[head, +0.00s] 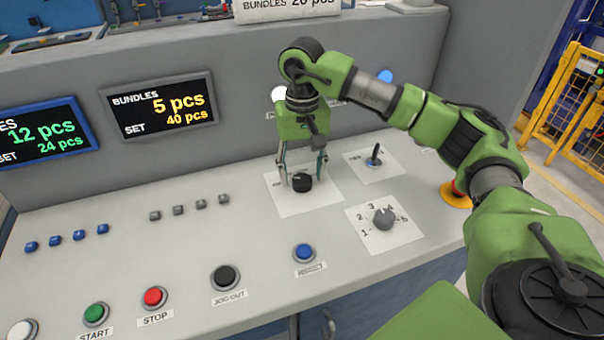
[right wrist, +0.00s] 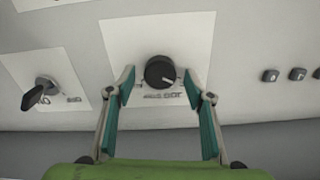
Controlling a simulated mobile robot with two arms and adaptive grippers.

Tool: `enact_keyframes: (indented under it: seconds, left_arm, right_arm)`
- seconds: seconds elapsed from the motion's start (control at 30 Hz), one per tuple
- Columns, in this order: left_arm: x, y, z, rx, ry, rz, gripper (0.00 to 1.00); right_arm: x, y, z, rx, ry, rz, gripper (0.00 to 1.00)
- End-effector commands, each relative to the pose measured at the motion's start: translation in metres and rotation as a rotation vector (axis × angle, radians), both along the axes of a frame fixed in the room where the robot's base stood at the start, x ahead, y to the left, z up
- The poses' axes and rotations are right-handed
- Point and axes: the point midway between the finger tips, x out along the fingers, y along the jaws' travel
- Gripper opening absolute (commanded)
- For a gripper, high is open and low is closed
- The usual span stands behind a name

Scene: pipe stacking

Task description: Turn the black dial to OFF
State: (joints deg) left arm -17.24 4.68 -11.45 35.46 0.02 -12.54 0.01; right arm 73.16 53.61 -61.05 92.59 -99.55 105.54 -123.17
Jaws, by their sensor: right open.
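The black dial (head: 301,182) sits on a white plate (head: 318,200) on the sloped control panel. In the right wrist view the dial (right wrist: 160,72) shows a white mark on its lower right, with small dark lettering below it that I cannot read for certain. My right gripper (head: 303,172) is open above the dial, one finger to each side. In the right wrist view the fingertips (right wrist: 165,85) stand apart from the dial, with gaps on both sides. My left gripper is not in view.
A grey numbered knob (head: 384,218) and a small lever switch (head: 374,160) sit right of the dial. A blue button (head: 304,253), black button (head: 225,277) and red button (head: 153,298) line the front. Displays (head: 160,105) stand behind. A red-and-yellow button (head: 456,193) is at the right edge.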

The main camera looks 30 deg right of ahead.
Motion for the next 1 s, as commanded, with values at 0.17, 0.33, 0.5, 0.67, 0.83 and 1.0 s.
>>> enact_keyframes:
  seconds: [0.17, 0.33, 0.5, 0.67, 0.83, 1.0]
  left_arm:
    - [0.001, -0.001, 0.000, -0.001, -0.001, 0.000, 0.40]
    - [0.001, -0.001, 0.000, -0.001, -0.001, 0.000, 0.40]
    - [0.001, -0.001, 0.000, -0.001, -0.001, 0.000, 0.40]
    - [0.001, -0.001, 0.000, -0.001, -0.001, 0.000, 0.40]
    - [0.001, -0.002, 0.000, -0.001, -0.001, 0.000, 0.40]
    - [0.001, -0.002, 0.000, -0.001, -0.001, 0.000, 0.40]
  right_arm:
    - [0.002, 0.001, 0.037, 0.002, -0.007, 0.001, 0.48]
    - [0.002, 0.001, 0.077, 0.002, -0.007, 0.000, 0.48]
    - [0.001, 0.000, 0.100, 0.000, -0.005, 0.000, 0.48]
    - [0.001, 0.000, 0.109, 0.000, -0.004, 0.000, 0.48]
    - [0.000, 0.000, 0.110, 0.000, -0.002, 0.000, 0.48]
    - [0.000, 0.000, 0.110, 0.001, -0.003, 0.000, 0.48]
